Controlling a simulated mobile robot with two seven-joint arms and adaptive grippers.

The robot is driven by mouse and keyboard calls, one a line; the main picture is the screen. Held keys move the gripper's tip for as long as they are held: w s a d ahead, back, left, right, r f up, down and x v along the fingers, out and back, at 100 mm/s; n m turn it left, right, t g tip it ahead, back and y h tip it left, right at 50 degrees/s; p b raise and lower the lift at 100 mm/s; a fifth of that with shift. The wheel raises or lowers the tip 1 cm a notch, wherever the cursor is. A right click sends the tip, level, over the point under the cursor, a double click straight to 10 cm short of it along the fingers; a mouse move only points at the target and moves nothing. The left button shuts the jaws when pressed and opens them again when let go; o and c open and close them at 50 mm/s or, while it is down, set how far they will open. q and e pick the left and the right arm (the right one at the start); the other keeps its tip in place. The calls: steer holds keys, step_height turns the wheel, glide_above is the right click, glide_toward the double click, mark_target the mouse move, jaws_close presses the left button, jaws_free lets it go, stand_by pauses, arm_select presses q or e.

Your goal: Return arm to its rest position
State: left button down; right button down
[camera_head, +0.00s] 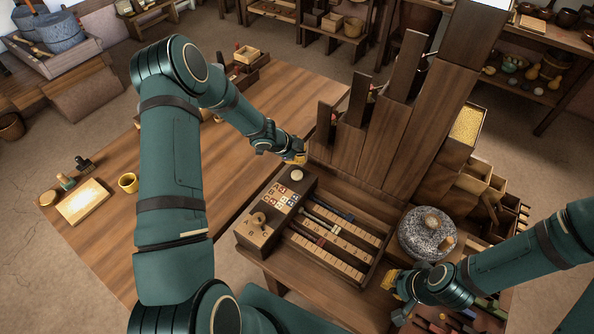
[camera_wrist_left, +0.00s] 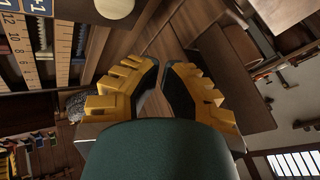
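My left gripper (camera_head: 298,154) hangs at the end of the green left arm, left of the dark wooden panels and above the tray's back left corner. In the left wrist view its yellow, black-padded fingers (camera_wrist_left: 162,66) lean together, with only a thin gap at the tips and nothing between them. My right gripper (camera_head: 393,291) is low at the right, left of and below the grey quern stone (camera_head: 427,234). Its fingers are small and partly hidden, so its opening is unclear.
A wooden tray (camera_head: 369,293) with number tiles and ruled strips lies below my left gripper. Tall upright wooden panels (camera_head: 343,152) stand close on its right. Much of that tabletop is bare.

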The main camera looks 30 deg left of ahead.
arm_select(q)
steer(key=shift+f, duration=0.1)
arm_select(e)
steer(key=shift+f, duration=0.1)
arm_select(q)
steer(key=shift+d, duration=0.1)
stand_by(0.4)
steer(key=s+d+f+n+g+h, duration=0.1)
steer(key=s+d+f+n+g, duration=0.15)
steer(key=s+d+n, duration=1.15)
steer(key=s+d+n+g+y+b, duration=0.1)
steer(key=s+d+n+g, duration=0.1)
steer(key=s, duration=0.9)
steer(key=shift+d+f+n, duration=0.15)
steer(key=shift+d+n, duration=0.45)
steer(key=shift+d, duration=0.5)
arm_select(e)
steer(key=shift+w+d+f+t, duration=0.15)
steer(key=shift+w+f+t, duration=0.25)
steer(key=shift+w, duration=0.45)
steer(key=shift+f, duration=0.1)
